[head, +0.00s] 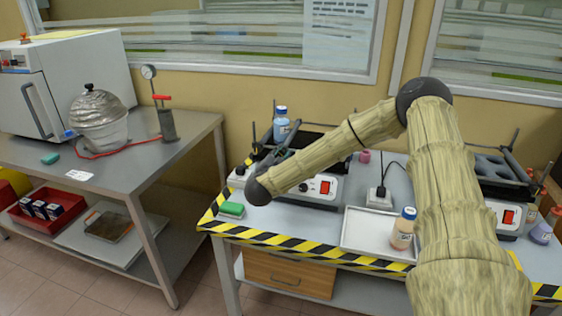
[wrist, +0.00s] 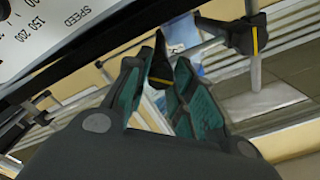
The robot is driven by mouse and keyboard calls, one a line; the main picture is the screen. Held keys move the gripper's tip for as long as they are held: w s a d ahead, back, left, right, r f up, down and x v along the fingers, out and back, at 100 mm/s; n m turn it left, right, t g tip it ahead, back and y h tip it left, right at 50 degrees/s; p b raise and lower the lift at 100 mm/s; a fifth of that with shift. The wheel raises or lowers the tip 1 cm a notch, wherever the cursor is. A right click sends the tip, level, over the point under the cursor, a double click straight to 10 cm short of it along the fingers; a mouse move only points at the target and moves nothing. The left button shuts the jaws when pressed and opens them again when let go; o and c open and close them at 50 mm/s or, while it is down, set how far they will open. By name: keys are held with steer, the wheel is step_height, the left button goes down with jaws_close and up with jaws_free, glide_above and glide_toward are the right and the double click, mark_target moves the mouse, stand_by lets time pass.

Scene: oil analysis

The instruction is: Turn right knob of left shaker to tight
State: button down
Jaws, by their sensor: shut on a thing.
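The left shaker (head: 310,188) stands on the striped bench, with a dial and a red switch on its white front panel. A bottle with a blue cap (head: 281,125) is in its rack. My gripper (head: 277,156) is over its left part, largely hidden behind my arm. In the wrist view my gripper (wrist: 157,72) has its teal-padded fingers closed around a black knob (wrist: 160,62), which shows between the tips. Another black knob (wrist: 250,38) with a yellow mark sits apart at the upper right. The knob's tightness cannot be told.
A second shaker (head: 495,185) stands at the right. A green sponge (head: 231,209) lies at the bench's left corner. A side table (head: 150,150) stands to the left.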

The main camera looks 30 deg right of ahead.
steer(key=m+b, duration=0.1)
steer(key=m, duration=0.1)
steer(key=m+b, duration=0.1)
steer(key=b, duration=0.1)
steer(key=m+b, duration=0.2)
steer(key=shift+f+m, duration=0.3)
steer(key=shift+f, duration=0.05)
steer(key=m+b, duration=0.3)
steer(key=b, duration=0.1)
steer(key=shift+r+m, duration=0.1)
steer(key=shift+m, duration=0.3)
steer(key=c, duration=1.2)
jaws_free()
steer(key=shift+r, duration=0.1)
steer(key=shift+s, duration=0.1)
steer(key=v, duration=1.2)
steer(key=shift+d, duration=0.15)
